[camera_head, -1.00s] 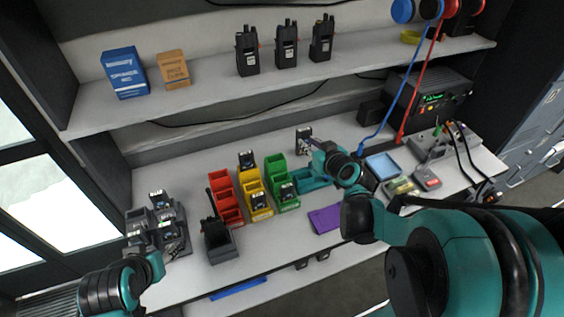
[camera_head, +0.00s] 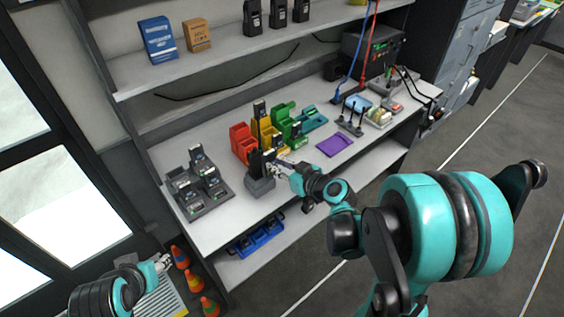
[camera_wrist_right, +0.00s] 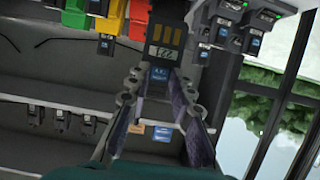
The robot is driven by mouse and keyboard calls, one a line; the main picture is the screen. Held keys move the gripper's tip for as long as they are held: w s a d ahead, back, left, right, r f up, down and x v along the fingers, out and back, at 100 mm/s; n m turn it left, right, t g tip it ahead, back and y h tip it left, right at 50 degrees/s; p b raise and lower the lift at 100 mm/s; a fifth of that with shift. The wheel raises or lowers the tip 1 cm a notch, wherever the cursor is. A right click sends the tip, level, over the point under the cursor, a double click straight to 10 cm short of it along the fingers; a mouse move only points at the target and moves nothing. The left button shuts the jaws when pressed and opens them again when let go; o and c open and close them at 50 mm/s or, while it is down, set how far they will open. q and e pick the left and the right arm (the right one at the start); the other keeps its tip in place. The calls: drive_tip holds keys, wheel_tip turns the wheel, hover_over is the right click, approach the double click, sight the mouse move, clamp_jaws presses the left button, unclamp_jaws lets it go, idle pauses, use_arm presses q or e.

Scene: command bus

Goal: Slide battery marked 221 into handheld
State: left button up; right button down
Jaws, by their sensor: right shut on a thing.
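My right gripper (camera_head: 281,170) is shut on a dark battery, just right of the handheld. In the right wrist view the battery (camera_wrist_right: 166,42) shows gold contacts and a white handwritten label that I read, upside down, as probably 221. Fingers of the right gripper (camera_wrist_right: 160,100) grip its lower, blue-labelled end. The black handheld (camera_head: 255,163) stands upright in a dark grey holder (camera_head: 261,186) at the bench's front edge. The battery appears close to the handheld; I cannot tell whether they touch. My left gripper (camera_head: 162,264) is low at the left, away from the bench; its jaws are unclear.
A charger (camera_head: 205,199) with several batteries stands left of the holder. Red (camera_head: 241,143), yellow and green (camera_head: 284,113) bins stand behind it. A purple mat (camera_head: 335,145) lies to the right. Radios line the shelf; orange cones (camera_head: 180,257) stand on the floor.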

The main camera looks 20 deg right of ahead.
sight(271, 174)
drive_tip(key=shift+f+b+x, duration=0.2)
drive_tip(key=shift+b+x, duration=0.2)
drive_tip(key=shift+x, duration=0.7)
drive_tip(key=shift+f+b+x, duration=0.2)
drive_tip(key=shift+b+x, duration=0.15)
drive_tip(key=shift+x, duration=0.75)
drive_tip(key=shift+w+a+f+b, duration=0.1)
drive_tip(key=shift+w+f+b, duration=0.15)
drive_tip(key=shift+f+b, duration=0.55)
drive_tip(key=shift+w+a+f+b, duration=0.1)
drive_tip(key=shift+w+f+b, duration=0.15)
drive_tip(key=shift+f+b, duration=0.55)
drive_tip(key=shift+w+a+f+b, duration=0.15)
drive_tip(key=shift+w+f+b, duration=0.1)
drive_tip(key=shift+f+b, duration=0.55)
drive_tip(key=shift+f, duration=0.25)
drive_tip(key=c, duration=1.3)
unclamp_jaws()
drive_tip(key=shift+o, duration=0.2)
drive_tip(key=v, duration=1.2)
